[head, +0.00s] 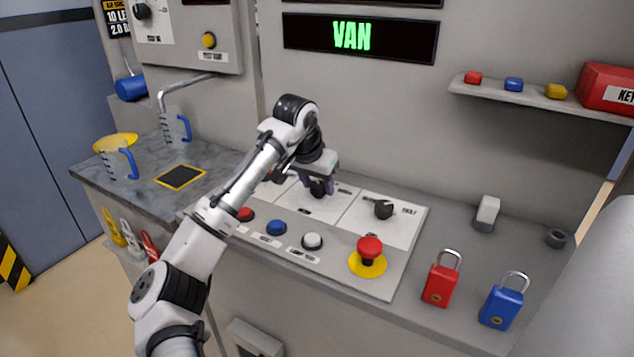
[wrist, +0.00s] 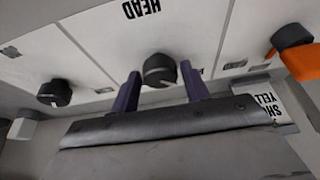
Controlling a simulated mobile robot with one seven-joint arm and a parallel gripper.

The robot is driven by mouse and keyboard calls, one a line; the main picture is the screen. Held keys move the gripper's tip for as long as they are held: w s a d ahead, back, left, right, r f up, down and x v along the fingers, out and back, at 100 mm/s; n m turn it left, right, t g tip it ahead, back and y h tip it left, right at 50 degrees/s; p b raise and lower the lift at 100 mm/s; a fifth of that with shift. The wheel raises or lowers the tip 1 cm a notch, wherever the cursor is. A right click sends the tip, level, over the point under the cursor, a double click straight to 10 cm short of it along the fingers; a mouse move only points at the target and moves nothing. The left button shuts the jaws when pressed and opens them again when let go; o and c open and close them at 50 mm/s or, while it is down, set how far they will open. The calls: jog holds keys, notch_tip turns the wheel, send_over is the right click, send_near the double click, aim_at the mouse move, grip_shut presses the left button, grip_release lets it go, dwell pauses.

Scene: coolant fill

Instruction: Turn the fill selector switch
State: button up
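A control panel (head: 340,268) carries three dark rotary switches on white plates. The middle switch (head: 318,190) is at my gripper (head: 317,180) and partly covered by it. In the wrist view the middle switch (wrist: 160,71) sits between the two purple fingertips of my gripper (wrist: 160,73), with a gap on each side. My gripper is open. The right switch (head: 383,208) stands clear. The left switch (head: 278,176) is partly hidden by my arm. I cannot read which switch is labelled fill selector.
Red (head: 245,214), blue (head: 276,228) and white (head: 312,241) buttons and a red mushroom button (head: 369,249) line the panel's front. Red (head: 440,285) and blue (head: 502,306) padlocks stand at the right. A display (head: 360,38) reads VAN. Measuring jugs (head: 122,165) stand at the left.

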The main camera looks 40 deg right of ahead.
jog(key=c, duration=0.6)
jog(key=shift+r+m+p, duration=0.15)
jog(key=shift+m+p, duration=0.15)
jog(key=shift+p, duration=0.4)
jog(key=shift+m+p, duration=0.3)
jog(key=shift+p, duration=0.05)
jog(key=m+g+p, duration=0.1)
jog(key=m+p, duration=0.1)
jog(key=p, duration=0.1)
jog(key=shift+w+r, duration=0.1)
jog(key=m+g+p, duration=0.1)
jog(key=m+p, duration=0.2)
jog(key=shift+w+h, duration=0.1)
jog(key=shift+h, duration=0.2)
jog(key=shift+w+f+m+g+p, duration=0.1)
jog(key=shift+f+m+g+p, duration=0.1)
jog(key=shift+m+g+p, duration=0.75)
jog(key=shift+m+t+b, duration=0.25)
jog(key=shift+m+b, duration=0.05)
jog(key=shift+m, duration=0.15)
